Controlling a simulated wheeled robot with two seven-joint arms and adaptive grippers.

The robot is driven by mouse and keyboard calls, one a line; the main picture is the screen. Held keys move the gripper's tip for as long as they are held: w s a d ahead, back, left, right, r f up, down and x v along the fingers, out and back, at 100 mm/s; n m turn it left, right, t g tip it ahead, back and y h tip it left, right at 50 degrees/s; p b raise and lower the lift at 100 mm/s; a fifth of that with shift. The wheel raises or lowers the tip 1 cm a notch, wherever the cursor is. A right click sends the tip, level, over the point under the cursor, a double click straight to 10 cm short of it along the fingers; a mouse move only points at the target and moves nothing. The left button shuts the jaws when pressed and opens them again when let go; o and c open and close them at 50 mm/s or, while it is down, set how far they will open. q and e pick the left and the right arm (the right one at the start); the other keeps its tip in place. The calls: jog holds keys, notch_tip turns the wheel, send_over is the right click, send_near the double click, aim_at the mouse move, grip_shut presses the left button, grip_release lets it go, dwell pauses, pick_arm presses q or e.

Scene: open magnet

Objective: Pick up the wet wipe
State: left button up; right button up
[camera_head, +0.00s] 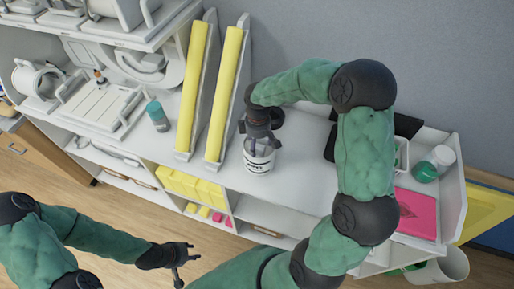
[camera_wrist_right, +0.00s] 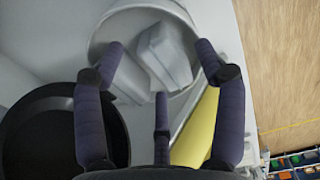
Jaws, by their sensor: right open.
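A white cylindrical canister (camera_head: 258,160) with dark lettering stands on the white counter. In the right wrist view its round rim (camera_wrist_right: 97,38) encloses pale, folded lumps (camera_wrist_right: 165,55) that look like the wet wipe. My right gripper (camera_head: 258,143) points down at the canister's mouth from above. In the wrist view the same gripper (camera_wrist_right: 162,85) has its fingers spread, with the pale lumps between and beyond them and nothing clearly gripped. My left gripper (camera_head: 186,262) is empty and apart from the counter at lower left, its fingers spread.
A dark round object (camera_wrist_right: 40,135) lies beside the canister. Upright yellow-and-white panels (camera_head: 228,95) stand left of it. A teal-capped bottle (camera_head: 158,115) is farther left.

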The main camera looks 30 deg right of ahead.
jog(key=shift+s, duration=0.1)
jog(key=c, duration=1)
jog(key=shift+r, duration=0.2)
jog(key=shift+r, duration=0.25)
notch_tip(320, 180, up, 2)
jog(key=shift+r+b, duration=0.1)
jog(key=shift+b, duration=0.2)
jog(key=s+a+r+b, duration=0.1)
jog(key=s+a+r, duration=0.7)
jog(key=s+r, duration=0.2)
jog(key=shift+s+b, duration=0.3)
jog(key=shift+s, duration=0.45)
